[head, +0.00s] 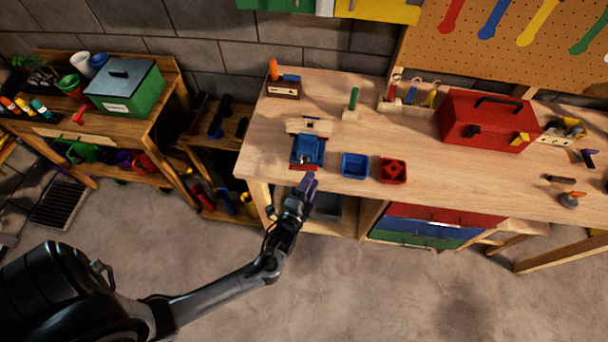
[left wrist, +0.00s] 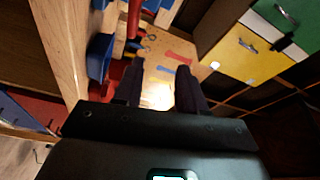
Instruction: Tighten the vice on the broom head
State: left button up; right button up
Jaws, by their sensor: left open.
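The blue vice (head: 307,151) stands at the front left edge of the workbench, in the head view. A pale wooden block (head: 311,126), seemingly the broom head, sits at the back of the vice; I cannot tell how tightly the jaws hold it. My left gripper (head: 308,181) is just in front of the vice, at the bench edge, and partly hides the vice's front, so its handle is not clear. In the left wrist view its two dark fingers (left wrist: 160,92) are apart with nothing between them. My right gripper is out of view.
Right of the vice are a blue bin (head: 355,166) and a red bin (head: 392,170). A red toolbox (head: 487,121) stands further right. A small wooden holder (head: 283,88) is behind the vice. The workbench (head: 260,140) is bare left of the vice.

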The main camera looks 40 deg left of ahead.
aim_at(303, 167)
pick_arm(q)
jog(key=s+a+f+m+h+b, duration=0.2)
jog(key=s+a+f+b, duration=0.3)
jog(key=shift+t, duration=0.3)
jog(key=w, duration=0.3)
jog(key=w+a, duration=0.1)
jog(key=w, duration=0.5)
jog(key=shift+a+r, duration=0.2)
jog(key=shift+a, duration=0.15)
jog(key=shift+w+a, duration=0.1)
jog(key=shift+w, duration=0.45)
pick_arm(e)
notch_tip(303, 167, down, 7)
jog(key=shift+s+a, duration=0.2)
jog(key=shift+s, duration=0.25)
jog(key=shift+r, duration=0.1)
pick_arm(q)
grip_shut()
jog(key=shift+r+m+p, duration=0.25)
jog(key=shift+m+p, duration=0.35)
jog(key=shift+p, duration=0.55)
jog(key=shift+f, duration=0.25)
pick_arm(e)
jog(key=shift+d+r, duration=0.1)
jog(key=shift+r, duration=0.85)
